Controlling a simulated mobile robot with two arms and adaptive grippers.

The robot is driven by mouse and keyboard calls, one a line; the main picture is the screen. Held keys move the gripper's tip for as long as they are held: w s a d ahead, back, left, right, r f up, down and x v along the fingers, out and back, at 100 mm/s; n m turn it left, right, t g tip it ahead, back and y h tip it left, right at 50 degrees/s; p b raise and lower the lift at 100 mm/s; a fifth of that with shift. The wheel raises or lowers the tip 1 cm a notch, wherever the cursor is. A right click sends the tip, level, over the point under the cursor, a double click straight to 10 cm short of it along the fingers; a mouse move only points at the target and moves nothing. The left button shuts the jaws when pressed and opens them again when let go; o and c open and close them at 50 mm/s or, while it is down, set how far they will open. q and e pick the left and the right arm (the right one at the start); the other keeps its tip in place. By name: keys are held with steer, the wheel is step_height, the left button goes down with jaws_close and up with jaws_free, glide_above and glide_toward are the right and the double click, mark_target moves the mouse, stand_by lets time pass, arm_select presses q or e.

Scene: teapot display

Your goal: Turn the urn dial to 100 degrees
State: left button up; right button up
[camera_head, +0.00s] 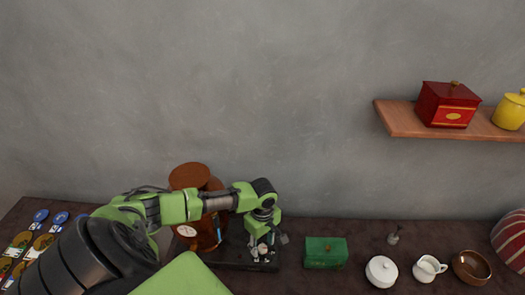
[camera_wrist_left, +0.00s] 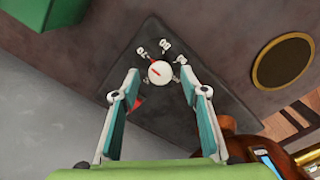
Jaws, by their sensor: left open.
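The urn dial is a round white knob (camera_wrist_left: 160,73) with a red pointer line, on a dark base plate (camera_wrist_left: 205,95). Small white number labels stand around its far side; the pointer aims up-left, toward the leftmost label. The numbers are too small to read surely. My left gripper (camera_wrist_left: 160,82) is open, its teal-padded fingers on either side of the knob, with gaps showing; I cannot tell any contact. In the head view my left gripper (camera_head: 263,245) is over the base. The copper urn (camera_head: 189,176) stands behind my left arm, partly hidden. My right gripper is not in view.
A green box (camera_head: 326,253) stands right of the base. Further right are a white lidded pot (camera_head: 381,271), a white creamer (camera_head: 428,268) and a brown bowl (camera_head: 471,267). A wall shelf (camera_head: 395,117) holds a red box (camera_head: 446,104) and a yellow jar (camera_head: 510,111).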

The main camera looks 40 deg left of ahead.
arm_select(q)
steer(key=shift+f, duration=0.5)
steer(key=c, duration=1.1)
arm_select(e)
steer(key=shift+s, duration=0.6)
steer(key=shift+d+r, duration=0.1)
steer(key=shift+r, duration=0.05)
